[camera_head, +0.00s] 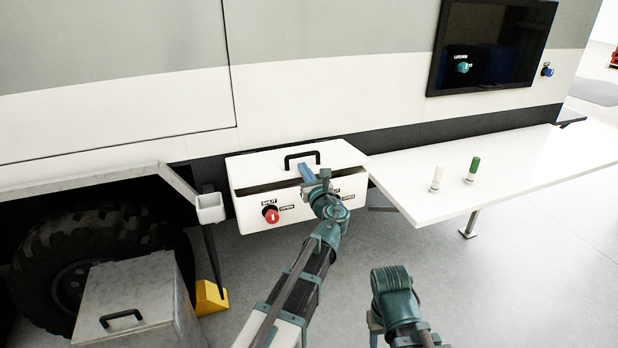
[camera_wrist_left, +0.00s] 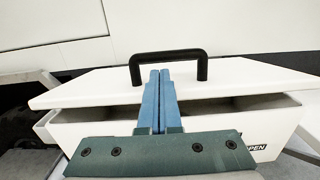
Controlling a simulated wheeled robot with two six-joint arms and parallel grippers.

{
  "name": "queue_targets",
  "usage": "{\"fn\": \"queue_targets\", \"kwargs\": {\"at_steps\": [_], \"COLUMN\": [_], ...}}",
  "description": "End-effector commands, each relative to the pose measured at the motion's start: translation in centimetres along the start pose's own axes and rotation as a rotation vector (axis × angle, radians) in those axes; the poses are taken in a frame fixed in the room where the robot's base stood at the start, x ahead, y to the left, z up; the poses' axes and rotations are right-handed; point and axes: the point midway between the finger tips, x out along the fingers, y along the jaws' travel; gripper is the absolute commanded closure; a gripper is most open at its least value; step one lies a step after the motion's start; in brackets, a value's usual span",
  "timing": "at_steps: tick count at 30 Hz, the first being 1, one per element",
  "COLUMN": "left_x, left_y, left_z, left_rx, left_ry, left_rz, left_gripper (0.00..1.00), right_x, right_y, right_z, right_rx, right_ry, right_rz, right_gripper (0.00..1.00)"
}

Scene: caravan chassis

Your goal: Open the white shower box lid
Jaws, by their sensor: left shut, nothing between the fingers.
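The white shower box (camera_head: 245,212) is mounted low on the caravan side. Its white lid (camera_head: 255,168) sits slightly raised, with a dark gap below its front edge; the lid also shows in the left wrist view (camera_wrist_left: 240,75). A black handle (camera_head: 302,154) is on the lid, also in the left wrist view (camera_wrist_left: 203,68). My left gripper (camera_head: 304,168) is shut and empty, its blue fingers (camera_wrist_left: 159,75) together in front of the handle's opening and overlapping it in the picture. I cannot tell whether they touch the lid or handle. My right gripper's fingers do not show.
The box front has a red knob (camera_head: 271,214) and another knob partly hidden by my left arm. A white fold-out table (camera_head: 520,175) at right bears a white cylinder (camera_head: 437,179) and a green-topped one (camera_head: 473,169). A grey box (camera_head: 135,290) and wheel (camera_head: 75,260) stand at left.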

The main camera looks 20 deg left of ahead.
Motion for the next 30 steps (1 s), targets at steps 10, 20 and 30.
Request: {"fn": "queue_targets", "kwargs": {"at_steps": [10,20,30], "left_x": [1.7,1.7,2.6], "left_y": [0.0,0.0,0.1], "left_z": [0.0,0.2,3.3], "left_rx": [0.000,0.000,0.000], "left_ry": [0.000,0.004,0.100], "left_rz": [0.000,0.000,0.004], "left_gripper": [1.00,1.00,1.00], "right_x": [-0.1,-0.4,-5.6], "right_y": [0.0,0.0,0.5], "right_z": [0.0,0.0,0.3], "right_rx": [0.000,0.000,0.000], "right_ry": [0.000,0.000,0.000], "right_rz": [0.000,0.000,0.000], "right_gripper": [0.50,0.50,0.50]}}
